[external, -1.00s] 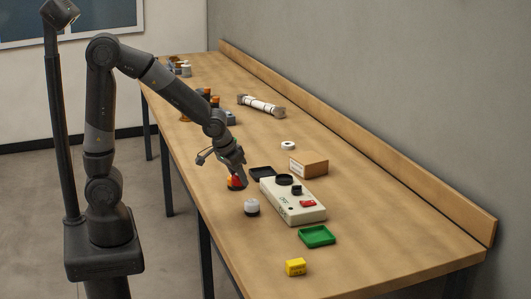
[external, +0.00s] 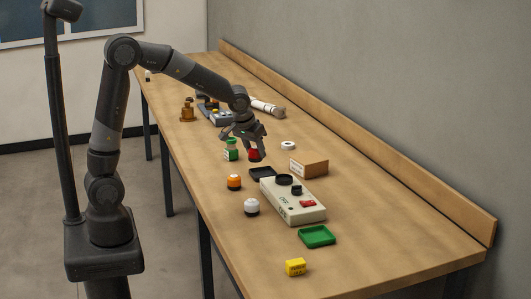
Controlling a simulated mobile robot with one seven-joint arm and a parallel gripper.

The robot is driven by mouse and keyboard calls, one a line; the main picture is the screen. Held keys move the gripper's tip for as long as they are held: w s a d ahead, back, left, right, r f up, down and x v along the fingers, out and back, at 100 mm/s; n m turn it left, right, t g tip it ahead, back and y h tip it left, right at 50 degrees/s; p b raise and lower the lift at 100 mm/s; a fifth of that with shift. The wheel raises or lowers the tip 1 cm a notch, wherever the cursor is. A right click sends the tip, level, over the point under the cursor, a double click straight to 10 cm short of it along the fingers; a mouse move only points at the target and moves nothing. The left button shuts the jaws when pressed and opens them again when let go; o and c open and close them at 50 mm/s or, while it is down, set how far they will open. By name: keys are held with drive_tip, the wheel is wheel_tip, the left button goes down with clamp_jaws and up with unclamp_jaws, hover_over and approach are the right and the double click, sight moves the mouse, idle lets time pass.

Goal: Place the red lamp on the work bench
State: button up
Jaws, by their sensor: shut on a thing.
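The red lamp (external: 253,154) is between the fingers of my gripper (external: 255,148), which is shut on it. The fingers partly cover the lamp, and I cannot tell whether its base touches the work bench (external: 375,235) or is a little above it. An orange lamp (external: 234,182) and a white lamp (external: 251,207) stand upright on the bench, nearer the camera.
A green jar-like item (external: 231,150) is just left of my gripper. A black tray (external: 263,173), a cream control box (external: 293,201), a cardboard box (external: 309,168), a green tray (external: 317,236) and a yellow block (external: 295,267) lie nearer. The bench's near right is clear.

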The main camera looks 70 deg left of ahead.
drive_tip(key=w+a+n+g+y, duration=0.1)
drive_tip(key=w+a+n, duration=0.1)
drive_tip(key=a, duration=1.2)
drive_tip(key=w+a+n, duration=0.2)
drive_tip(key=w+a, duration=0.1)
drive_tip(key=a, duration=1.1)
drive_tip(key=s+a+f, duration=0.2)
drive_tip(key=a, duration=0.5)
drive_tip(key=s+a+f+n, duration=0.1)
drive_tip(key=s+a+f, duration=0.1)
drive_tip(key=a, duration=0.6)
drive_tip(key=s+a+f+n, duration=0.1)
drive_tip(key=a+f, duration=0.3)
drive_tip(key=a, duration=0.3)
drive_tip(key=shift+s+a+g+y, duration=0.25)
drive_tip(key=shift+s+g+y, duration=0.05)
drive_tip(key=shift+s, duration=0.1)
drive_tip(key=shift+a+f, duration=0.35)
drive_tip(key=shift+f, duration=1.9)
